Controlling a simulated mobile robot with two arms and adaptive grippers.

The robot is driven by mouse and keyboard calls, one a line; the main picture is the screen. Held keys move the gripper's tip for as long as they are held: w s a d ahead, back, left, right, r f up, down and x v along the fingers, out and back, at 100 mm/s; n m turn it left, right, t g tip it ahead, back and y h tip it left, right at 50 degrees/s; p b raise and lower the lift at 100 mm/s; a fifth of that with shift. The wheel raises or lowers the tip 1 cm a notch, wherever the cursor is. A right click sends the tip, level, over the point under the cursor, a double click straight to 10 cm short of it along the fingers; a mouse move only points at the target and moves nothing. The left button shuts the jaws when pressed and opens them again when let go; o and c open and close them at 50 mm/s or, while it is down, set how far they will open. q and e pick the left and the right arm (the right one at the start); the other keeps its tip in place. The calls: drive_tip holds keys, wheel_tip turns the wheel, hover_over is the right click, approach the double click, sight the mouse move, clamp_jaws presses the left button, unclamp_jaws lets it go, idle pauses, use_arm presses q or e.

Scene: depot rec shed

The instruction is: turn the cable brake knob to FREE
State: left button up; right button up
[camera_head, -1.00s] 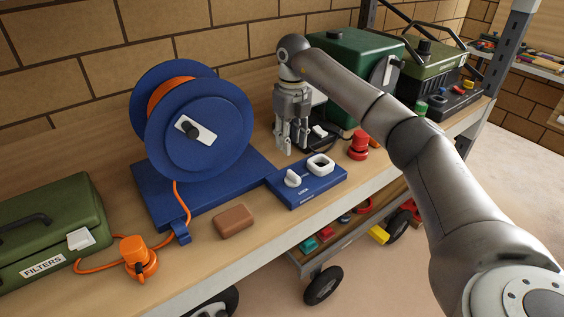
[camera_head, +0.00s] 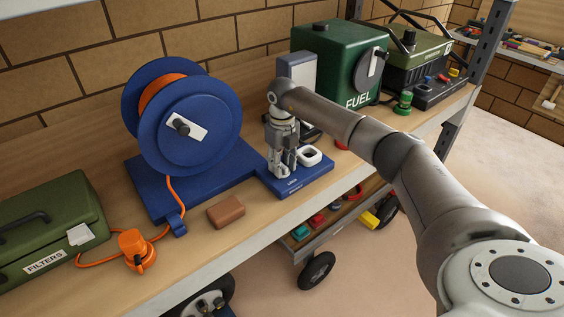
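The blue cable reel (camera_head: 205,140) with orange cable stands on a blue base (camera_head: 150,190). A blue panel (camera_head: 312,183) extends from the base toward the right, with small white lettering too small to read. My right gripper (camera_head: 282,172) points down over the panel's left part, where the white brake knob stands. Its fingers cover the knob, so I cannot tell the knob's angle or whether the fingers are closed on it. A white square ring (camera_head: 311,153) on the panel shows just right of the fingers. My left gripper is not in view.
A brown block (camera_head: 226,212) lies in front of the reel. The orange plug (camera_head: 136,250) and green FILTERS box (camera_head: 48,228) are at the left. A green FUEL can (camera_head: 325,68) and a green-capped item (camera_head: 404,102) stand at the back right. The shelf's front edge is close.

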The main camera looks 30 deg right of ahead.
drive_tip(key=c, duration=0.4)
clamp_jaws()
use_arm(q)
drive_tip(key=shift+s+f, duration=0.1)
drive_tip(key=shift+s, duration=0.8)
